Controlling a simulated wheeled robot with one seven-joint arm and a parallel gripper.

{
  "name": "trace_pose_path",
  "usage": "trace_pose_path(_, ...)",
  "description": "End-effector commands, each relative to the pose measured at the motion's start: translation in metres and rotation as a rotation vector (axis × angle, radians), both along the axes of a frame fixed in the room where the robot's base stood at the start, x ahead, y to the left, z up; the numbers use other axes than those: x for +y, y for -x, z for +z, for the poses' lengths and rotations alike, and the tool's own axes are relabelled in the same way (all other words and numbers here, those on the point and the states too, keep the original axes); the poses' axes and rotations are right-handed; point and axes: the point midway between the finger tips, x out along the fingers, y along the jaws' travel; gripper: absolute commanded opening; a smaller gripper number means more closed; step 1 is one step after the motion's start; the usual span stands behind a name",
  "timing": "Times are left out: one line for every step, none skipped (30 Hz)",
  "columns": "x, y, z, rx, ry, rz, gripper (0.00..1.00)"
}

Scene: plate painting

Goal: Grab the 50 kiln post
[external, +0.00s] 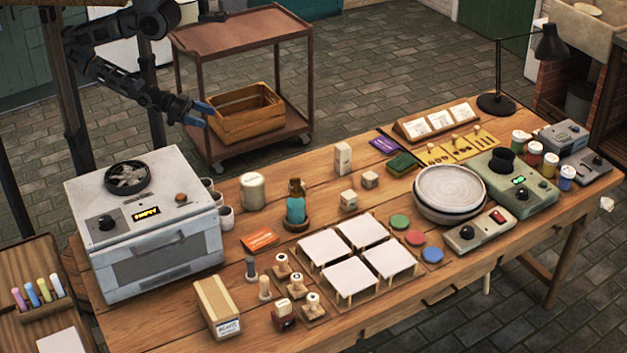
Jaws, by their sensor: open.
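Three pale blocks that look like kiln posts stand on the wooden table (310,210), towards its back middle. The tallest post (343,158) is upright. A shorter post (348,200) stands in front of it, and another short post (370,180) is to its right. Their markings are too small to read, so I cannot tell which one is the 50. My gripper (199,112), with blue fingertips, is open and empty. It is up at the left, far from the posts, above and behind the kiln-like box.
A grey kiln-like box (150,255) fills the table's left end. A teal bottle (296,208) and a cream jar (253,190) stand left of the posts. A green sponge (404,164) and stacked bowls (449,190) are to the right. White tiles (362,230) lie in front.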

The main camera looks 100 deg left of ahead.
Motion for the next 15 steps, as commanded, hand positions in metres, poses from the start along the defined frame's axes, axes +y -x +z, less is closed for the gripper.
trace_pose_path(0.000,0.000,0.000,-0.001,-0.002,-0.001,0.72)
trace_pose_path(-0.001,-0.001,0.000,-0.005,-0.007,-0.001,0.72)
trace_pose_path(-0.002,-0.004,-0.001,-0.013,-0.021,-0.003,0.72)
trace_pose_path(-0.003,-0.006,-0.002,-0.023,-0.037,-0.005,0.72)
trace_pose_path(-0.005,-0.010,-0.003,-0.035,-0.059,-0.008,0.72)
trace_pose_path(-0.008,-0.016,-0.006,-0.055,-0.097,-0.016,0.72)
trace_pose_path(-0.011,-0.022,-0.007,-0.073,-0.136,-0.021,0.72)
trace_pose_path(-0.015,-0.029,-0.010,-0.094,-0.179,-0.028,0.72)
trace_pose_path(-0.020,-0.039,-0.012,-0.126,-0.245,-0.039,0.72)
trace_pose_path(-0.025,-0.048,-0.014,-0.152,-0.301,-0.046,0.72)
trace_pose_path(-0.030,-0.058,-0.016,-0.178,-0.357,-0.056,0.72)
trace_pose_path(-0.036,-0.071,-0.017,-0.214,-0.438,-0.068,0.72)
trace_pose_path(-0.041,-0.081,-0.019,-0.239,-0.499,-0.076,0.72)
trace_pose_path(-0.046,-0.092,-0.019,-0.266,-0.560,-0.085,0.72)
trace_pose_path(-0.053,-0.106,-0.020,-0.299,-0.642,-0.095,0.72)
